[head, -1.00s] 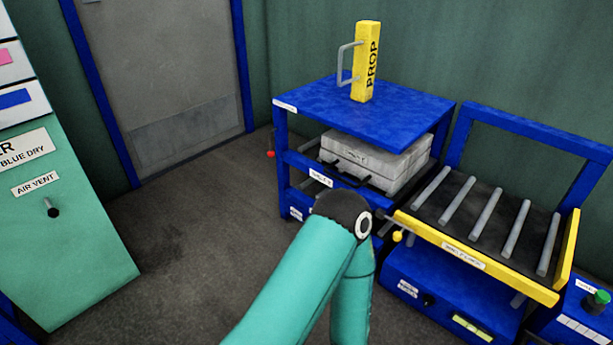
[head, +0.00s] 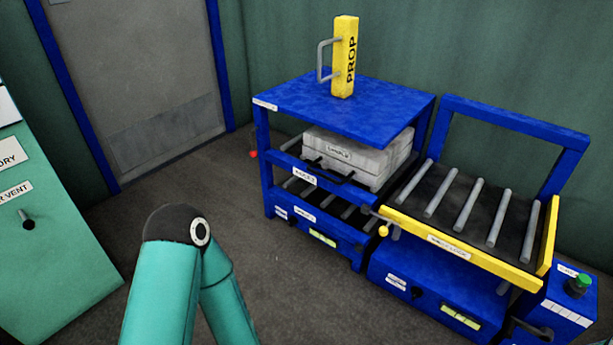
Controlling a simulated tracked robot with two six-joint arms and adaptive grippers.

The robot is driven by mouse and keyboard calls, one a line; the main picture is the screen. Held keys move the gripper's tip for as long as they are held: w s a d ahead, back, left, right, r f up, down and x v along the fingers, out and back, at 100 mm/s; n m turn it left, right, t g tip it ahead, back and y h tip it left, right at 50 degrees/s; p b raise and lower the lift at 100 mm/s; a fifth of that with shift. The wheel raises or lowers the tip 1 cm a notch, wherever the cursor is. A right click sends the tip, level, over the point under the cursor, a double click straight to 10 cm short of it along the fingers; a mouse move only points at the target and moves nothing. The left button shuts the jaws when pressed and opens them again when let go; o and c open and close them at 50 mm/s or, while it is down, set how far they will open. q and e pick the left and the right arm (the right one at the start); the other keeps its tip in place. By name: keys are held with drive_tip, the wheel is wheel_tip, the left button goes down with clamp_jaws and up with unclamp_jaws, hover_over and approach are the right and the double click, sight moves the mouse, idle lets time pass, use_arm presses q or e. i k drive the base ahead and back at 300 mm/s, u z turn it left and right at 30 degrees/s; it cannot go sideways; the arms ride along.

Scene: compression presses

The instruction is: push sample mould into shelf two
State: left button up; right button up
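The sample mould (head: 358,155) is a pale grey block with a label and dark handles on its front. It sits on the rollers of the blue shelf unit (head: 345,108), under the top plate, towards the right side next to the roller lift. Below it is a lower level with rollers and a label. A teal arm (head: 180,265) of mine shows at the lower left, with its dark joint uppermost, apart from the shelf unit. Neither gripper shows, so I cannot see their fingers.
A yellow prop (head: 345,58) stands on the top plate. A roller lift table (head: 455,215) with a yellow front bar stands right of the shelf. A green cabinet (head: 50,240) is at the left. A grey door (head: 140,80) is behind.

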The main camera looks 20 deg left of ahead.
sight(369, 166)
drive_tip(key=u, duration=0.1)
drive_tip(key=i, duration=1)
drive_tip(key=z, duration=0.1)
